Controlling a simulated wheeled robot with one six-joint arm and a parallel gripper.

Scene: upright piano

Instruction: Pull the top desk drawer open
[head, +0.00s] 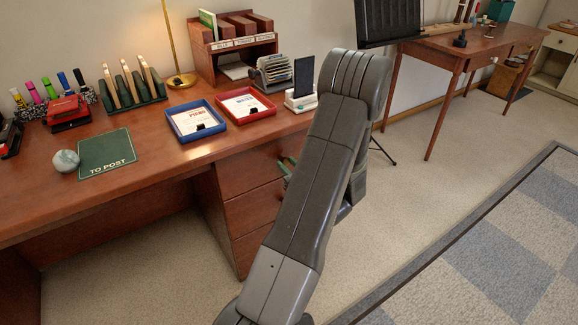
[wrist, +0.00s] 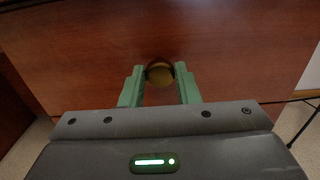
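The desk (head: 150,130) has a stack of drawers at its right end. The top drawer (head: 243,172) looks closed, its front in line with those below as far as I can see; my arm hides part of it. My gripper (wrist: 160,72) is at this knob, one green fingertip on each side. The gaps are very small, and I cannot tell whether the fingers press on it. In the head view my gripper (head: 287,164) is mostly hidden behind my arm.
A blue tray (head: 183,133) and a red tray (head: 267,113) with cards stand on the desktop above the drawers. A dark stand (head: 385,22) is behind my arm.

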